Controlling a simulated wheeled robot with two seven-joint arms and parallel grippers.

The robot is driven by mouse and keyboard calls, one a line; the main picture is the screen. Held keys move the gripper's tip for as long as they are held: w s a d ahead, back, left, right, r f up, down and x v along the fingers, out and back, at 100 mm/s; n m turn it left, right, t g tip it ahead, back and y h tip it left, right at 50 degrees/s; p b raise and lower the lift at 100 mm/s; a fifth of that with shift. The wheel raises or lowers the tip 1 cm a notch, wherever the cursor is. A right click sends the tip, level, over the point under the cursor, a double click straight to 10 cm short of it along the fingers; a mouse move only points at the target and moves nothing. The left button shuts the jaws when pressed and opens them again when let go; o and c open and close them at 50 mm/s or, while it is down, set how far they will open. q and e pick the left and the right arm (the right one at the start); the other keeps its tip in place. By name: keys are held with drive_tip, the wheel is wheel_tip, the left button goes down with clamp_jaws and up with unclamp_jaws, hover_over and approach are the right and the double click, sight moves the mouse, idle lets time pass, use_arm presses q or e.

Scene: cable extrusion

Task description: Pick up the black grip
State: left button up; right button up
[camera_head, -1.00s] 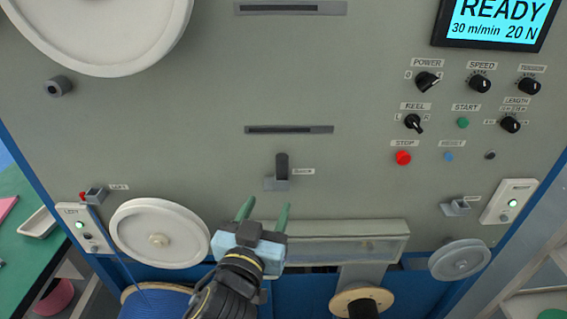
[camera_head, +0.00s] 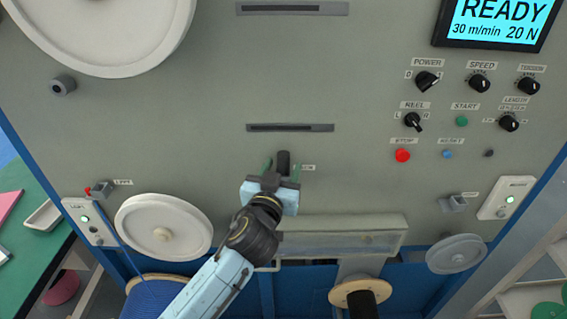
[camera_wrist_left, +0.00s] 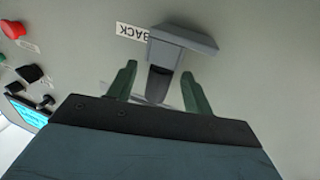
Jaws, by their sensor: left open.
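The black grip (camera_head: 283,159) stands upright on the grey machine panel, below the middle slot. In the left wrist view the dark grip (camera_wrist_left: 158,85) hangs below its grey bracket (camera_wrist_left: 183,40), beside a label reading BACK. My left gripper (camera_head: 281,170) is open, with one green finger on each side of the grip. In the left wrist view its fingertips (camera_wrist_left: 158,76) are apart, and a gap shows between each finger and the grip. The lower part of the grip is hidden in the head view by the gripper body. My right gripper is not in view.
A clear-fronted trough (camera_head: 340,240) juts out below and right of my gripper. A white wheel (camera_head: 163,228) is at lower left. Knobs and a red stop button (camera_head: 403,155) are at right. The panel around the grip is mostly bare.

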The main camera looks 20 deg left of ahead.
use_arm(q)
drive_tip(key=c, duration=1.1)
drive_tip(key=shift+o, duration=0.2)
drive_tip(key=shift+r, duration=0.1)
drive_tip(key=shift+r, duration=0.5)
wheel_tip(320, 180, up, 2)
drive_tip(key=shift+r, duration=0.2)
drive_tip(key=s+b, duration=0.2)
drive_tip(key=s, duration=1.6)
drive_tip(key=shift+d, duration=0.15)
